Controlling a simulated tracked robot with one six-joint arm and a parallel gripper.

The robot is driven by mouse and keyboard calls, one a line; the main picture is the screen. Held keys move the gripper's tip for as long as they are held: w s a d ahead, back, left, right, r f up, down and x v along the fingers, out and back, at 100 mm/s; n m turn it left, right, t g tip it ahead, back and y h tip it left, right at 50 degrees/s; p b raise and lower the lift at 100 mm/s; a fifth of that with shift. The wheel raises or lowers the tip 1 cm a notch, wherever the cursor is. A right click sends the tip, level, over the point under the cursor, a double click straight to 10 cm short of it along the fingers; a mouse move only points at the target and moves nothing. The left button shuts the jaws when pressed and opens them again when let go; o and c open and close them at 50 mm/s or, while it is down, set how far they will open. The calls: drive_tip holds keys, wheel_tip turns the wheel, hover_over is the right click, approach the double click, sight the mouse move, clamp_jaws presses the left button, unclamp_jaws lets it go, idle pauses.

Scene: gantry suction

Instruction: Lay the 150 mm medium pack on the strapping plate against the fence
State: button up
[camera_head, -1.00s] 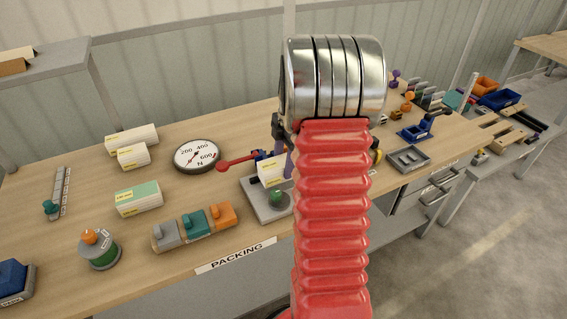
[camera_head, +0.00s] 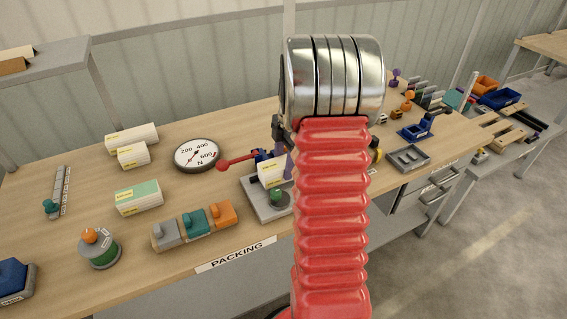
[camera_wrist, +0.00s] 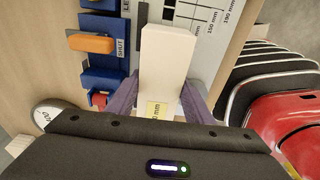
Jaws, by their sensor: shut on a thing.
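My gripper (camera_wrist: 158,98) is shut on a white pack (camera_wrist: 165,55) with a yellow label; its purple fingers lie on either side of it. The label's full size number cannot be read. In the head view the held pack (camera_head: 270,173) is over a grey plate (camera_head: 262,206) with a green knob, partly hidden behind my red arm. I cannot tell whether the pack touches the plate or a fence. In the wrist view, a pale panel marked in mm (camera_wrist: 205,14) and a blue fixture labelled SHUT with an orange bar (camera_wrist: 92,43) lie beyond the pack.
Two white packs (camera_head: 133,137) and a green-topped pack (camera_head: 139,199) lie on the bench. A round dial (camera_head: 197,155) and red lever (camera_head: 236,162) are left of the plate. Grey, teal and orange blocks (camera_head: 194,224) stand near the front edge. Bare bench lies between them.

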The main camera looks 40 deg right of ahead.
drive_tip(key=shift+f, duration=1)
drive_tip(key=o, duration=1.4)
drive_tip(key=r, duration=0.4)
drive_tip(key=d+r, duration=0.1)
drive_tip(key=r, duration=0.8)
drive_tip(key=shift+s+d+r, duration=0.2)
drive_tip(key=shift+d+r, duration=0.05)
drive_tip(key=shift+d, duration=0.05)
